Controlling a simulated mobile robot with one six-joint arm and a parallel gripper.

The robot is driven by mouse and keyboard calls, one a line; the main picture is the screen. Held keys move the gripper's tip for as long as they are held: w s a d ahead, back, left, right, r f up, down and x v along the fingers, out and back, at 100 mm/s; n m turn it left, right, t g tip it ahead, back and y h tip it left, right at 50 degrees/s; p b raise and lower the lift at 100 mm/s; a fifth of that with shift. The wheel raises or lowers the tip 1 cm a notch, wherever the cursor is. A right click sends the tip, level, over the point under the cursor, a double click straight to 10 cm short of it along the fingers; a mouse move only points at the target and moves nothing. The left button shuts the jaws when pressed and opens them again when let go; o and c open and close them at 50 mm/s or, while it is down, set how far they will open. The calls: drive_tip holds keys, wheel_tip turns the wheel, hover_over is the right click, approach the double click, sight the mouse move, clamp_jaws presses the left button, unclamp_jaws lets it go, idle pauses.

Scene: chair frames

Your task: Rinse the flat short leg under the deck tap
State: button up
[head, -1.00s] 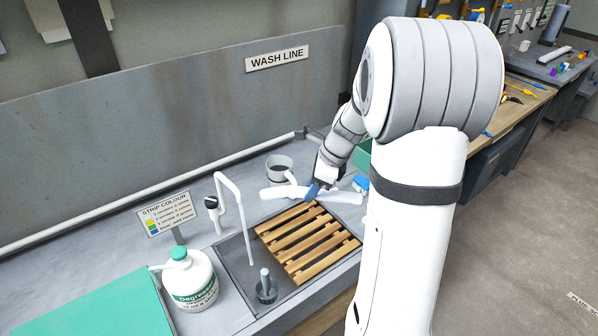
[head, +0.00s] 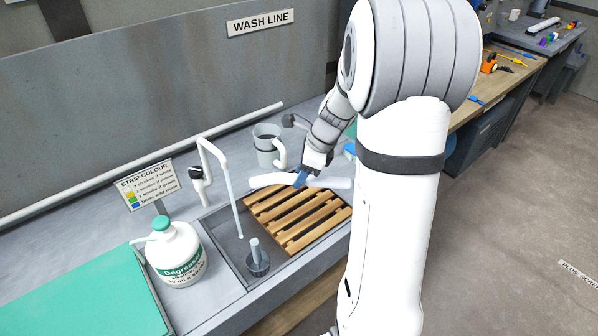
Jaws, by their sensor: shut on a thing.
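My gripper (head: 303,179) has blue fingertips and is shut on the flat short leg (head: 334,183), a pale white bar lying roughly level across the jaws. The leg is held near its middle, with one end out to each side, above the back of the wooden slatted rack (head: 297,216). The deck tap (head: 209,143) is a white bent pipe to the left of the leg. A thin pale stream (head: 235,205) hangs from its spout into the sink. The leg's left end is right of the stream and appears apart from it.
A grey mug (head: 265,148) stands behind the leg. A degreaser jug (head: 177,255), a strip colour sign (head: 148,184) and a green mat (head: 85,300) are at the left. A grey post (head: 257,257) stands in the sink (head: 222,222). A white pipe (head: 150,177) runs along the wall.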

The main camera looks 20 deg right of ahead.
wheel_tip(320, 180, down, 9)
drive_tip(key=b, duration=0.7)
drive_tip(key=w+a+p, duration=0.2)
drive_tip(key=w+a, duration=0.2)
drive_tip(key=a, duration=0.4)
drive_tip(key=shift+r+p, duration=0.3)
drive_tip(key=shift+p, duration=0.1)
idle(1.9)
drive_tip(key=s+d, duration=0.4)
drive_tip(key=d, duration=0.4)
idle(0.6)
drive_tip(key=shift+r, duration=0.1)
idle(1.0)
wheel_tip(320, 180, up, 14)
drive_tip(key=p, duration=1.2)
drive_tip(key=shift+r, duration=1.4)
